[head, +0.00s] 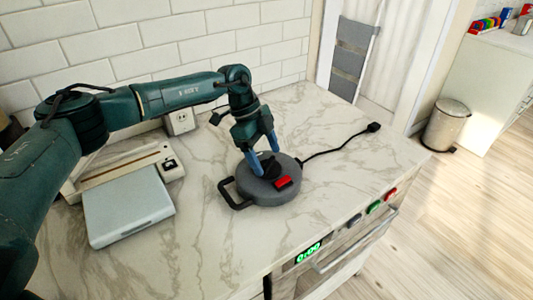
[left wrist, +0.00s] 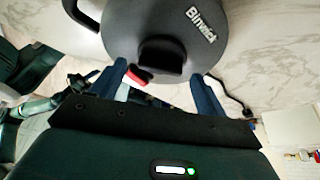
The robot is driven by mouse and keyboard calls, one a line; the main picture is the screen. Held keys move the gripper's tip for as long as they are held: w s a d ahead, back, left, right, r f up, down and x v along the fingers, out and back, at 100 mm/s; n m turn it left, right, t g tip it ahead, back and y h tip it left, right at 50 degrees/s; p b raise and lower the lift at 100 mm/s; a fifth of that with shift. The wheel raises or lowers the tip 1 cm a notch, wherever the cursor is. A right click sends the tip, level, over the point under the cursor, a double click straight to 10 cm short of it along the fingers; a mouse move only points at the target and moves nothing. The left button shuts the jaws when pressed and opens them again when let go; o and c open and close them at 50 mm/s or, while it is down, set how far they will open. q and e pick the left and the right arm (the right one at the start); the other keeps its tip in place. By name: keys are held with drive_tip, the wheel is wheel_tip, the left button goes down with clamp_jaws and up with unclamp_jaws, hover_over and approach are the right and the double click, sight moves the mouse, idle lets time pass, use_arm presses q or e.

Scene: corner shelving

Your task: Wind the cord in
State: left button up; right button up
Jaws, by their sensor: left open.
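A round grey cord reel (head: 283,198) lies on the marble counter, with a black carry handle (head: 228,193) on its left and a red button (head: 283,183) on top. A black crank knob (head: 262,172) stands on its top; it also shows in the left wrist view (left wrist: 162,55). The black cord (head: 330,148) runs out to the right and ends in a plug (head: 374,127) on the counter. My left gripper (head: 264,155) is open over the reel, its blue fingers on either side of the knob; contact cannot be told. My right gripper is out of view.
A pale blue-grey flat box (head: 128,207) and a beige device (head: 168,165) sit on the left of the counter. A wall socket (head: 181,121) is behind. The front edge has coloured knobs (head: 374,207) and an oven handle. The counter right of the reel is clear besides the cord.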

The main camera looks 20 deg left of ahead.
use_arm(q)
drive_tip(key=shift+d+f, duration=0.2)
drive_tip(key=shift+f, duration=0.3)
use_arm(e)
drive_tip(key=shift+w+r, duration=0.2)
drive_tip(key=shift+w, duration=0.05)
use_arm(q)
drive_tip(key=c, duration=1)
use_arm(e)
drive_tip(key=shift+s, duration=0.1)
